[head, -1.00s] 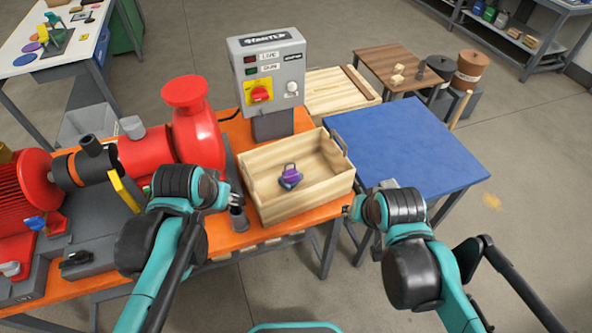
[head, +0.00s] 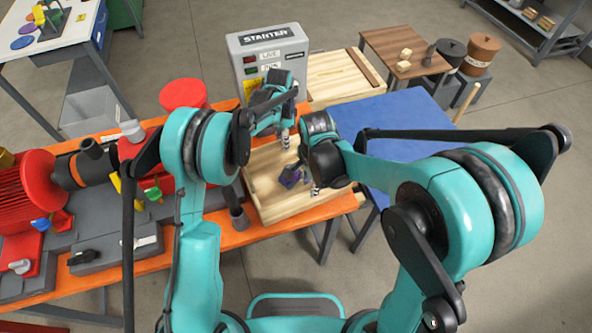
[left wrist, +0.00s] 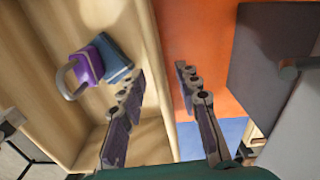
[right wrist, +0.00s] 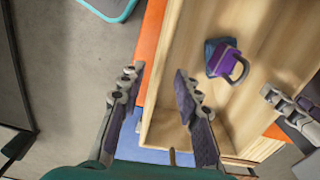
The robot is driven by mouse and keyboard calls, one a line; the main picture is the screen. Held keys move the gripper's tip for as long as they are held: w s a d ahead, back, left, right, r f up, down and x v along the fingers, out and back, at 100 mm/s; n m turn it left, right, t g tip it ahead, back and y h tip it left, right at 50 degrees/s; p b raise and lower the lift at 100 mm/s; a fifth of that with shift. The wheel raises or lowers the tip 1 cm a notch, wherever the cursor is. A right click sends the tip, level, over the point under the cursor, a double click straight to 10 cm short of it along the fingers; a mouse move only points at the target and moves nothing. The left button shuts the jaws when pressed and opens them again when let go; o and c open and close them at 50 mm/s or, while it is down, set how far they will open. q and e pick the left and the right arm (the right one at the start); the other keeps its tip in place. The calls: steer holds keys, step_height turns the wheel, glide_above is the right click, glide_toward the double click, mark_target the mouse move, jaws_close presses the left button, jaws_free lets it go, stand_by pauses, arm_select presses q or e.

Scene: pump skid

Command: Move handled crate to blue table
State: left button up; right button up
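The wooden handled crate (head: 285,211) sits on the orange bench, with its back and right side largely hidden by my arms. A purple and blue padlock (head: 289,177) lies inside it and shows in both wrist views. My left gripper (head: 286,138) is over the crate's far side; in the left wrist view its open fingers (left wrist: 163,100) lie either side of a crate wall. My right gripper (head: 315,188) is at the near right of the crate; in the right wrist view its open fingers (right wrist: 158,95) flank another wall. Contact is unclear. The blue table (head: 395,110) stands right of the bench.
A grey starter box (head: 268,60) stands behind the crate. The red pump (head: 183,94) is to the left. A pallet-like wooden top (head: 340,75) and a brown table (head: 400,48) are behind the blue table. The blue table's visible top is clear.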

mark_target(284, 159)
steer(key=shift+a+f, duration=0.1)
steer(key=shift+f, duration=0.05)
arm_select(q)
steer(key=shift+d+f, duration=0.15)
steer(key=shift+f, duration=0.1)
